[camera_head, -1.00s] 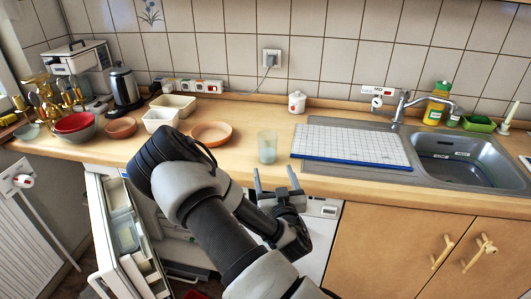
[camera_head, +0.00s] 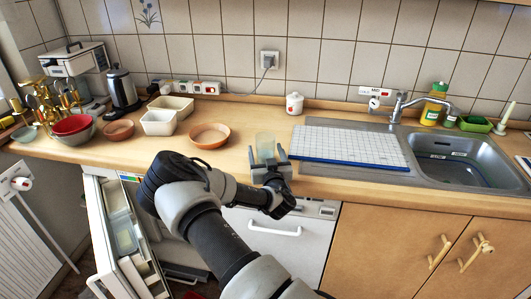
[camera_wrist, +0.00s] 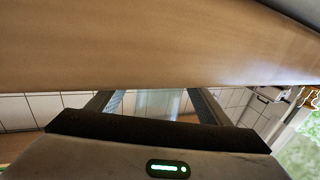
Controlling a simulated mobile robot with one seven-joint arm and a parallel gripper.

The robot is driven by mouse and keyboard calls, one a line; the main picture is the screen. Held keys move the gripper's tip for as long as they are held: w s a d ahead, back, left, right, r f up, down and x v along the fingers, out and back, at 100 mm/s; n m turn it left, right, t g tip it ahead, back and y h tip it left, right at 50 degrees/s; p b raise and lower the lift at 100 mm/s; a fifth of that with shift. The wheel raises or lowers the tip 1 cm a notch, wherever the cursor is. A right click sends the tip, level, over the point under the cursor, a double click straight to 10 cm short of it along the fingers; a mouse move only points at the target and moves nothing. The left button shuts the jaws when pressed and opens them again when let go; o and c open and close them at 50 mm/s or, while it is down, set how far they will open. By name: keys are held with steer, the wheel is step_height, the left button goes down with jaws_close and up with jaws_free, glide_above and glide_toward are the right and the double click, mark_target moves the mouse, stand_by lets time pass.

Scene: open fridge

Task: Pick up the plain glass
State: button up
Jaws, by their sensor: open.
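The plain glass (camera_head: 265,142) is a clear tumbler standing upright near the front of the wooden counter, left of the white-topped board. My gripper (camera_head: 267,153) is open at the counter's front edge, its two fingers reaching toward the glass. The fingers stand to either side of its lower part, which they and the gripper body partly hide. In the wrist view the glass shows faintly as a pale shape (camera_wrist: 156,104) between the two open fingers (camera_wrist: 155,105). I cannot tell whether either finger touches it.
The board (camera_head: 346,145) lies just right of the glass, beside the sink (camera_head: 460,170). A terracotta dish (camera_head: 209,136) and a white tub (camera_head: 158,123) stand to the left. A lidded white jar (camera_head: 294,104) stands behind.

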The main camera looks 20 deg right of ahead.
steer(key=shift+w, duration=0.1)
steer(key=shift+c, duration=0.2)
steer(key=c, duration=1.4)
steer(key=shift+c, duration=0.2)
steer(key=shift+r, duration=0.15)
step_height(320, 180, up, 10)
steer(key=shift+p, duration=0.35)
steer(key=s+a+r+n+y+p, duration=0.1)
steer(key=s+a+r+y+p, duration=0.1)
steer(key=s+a+r+p, duration=0.2)
steer(key=s+a+r+n+y+p, duration=0.1)
steer(key=s+a+r+y+p, duration=0.1)
steer(key=a+r, duration=0.8)
steer(key=s+a+p, duration=0.1)
steer(key=s+a, duration=0.1)
steer(key=a, duration=0.3)
steer(key=shift+s+a+n+t+p, duration=0.15)
steer(key=shift+a+n+t+p, duration=0.15)
steer(key=shift+n+p, duration=0.1)
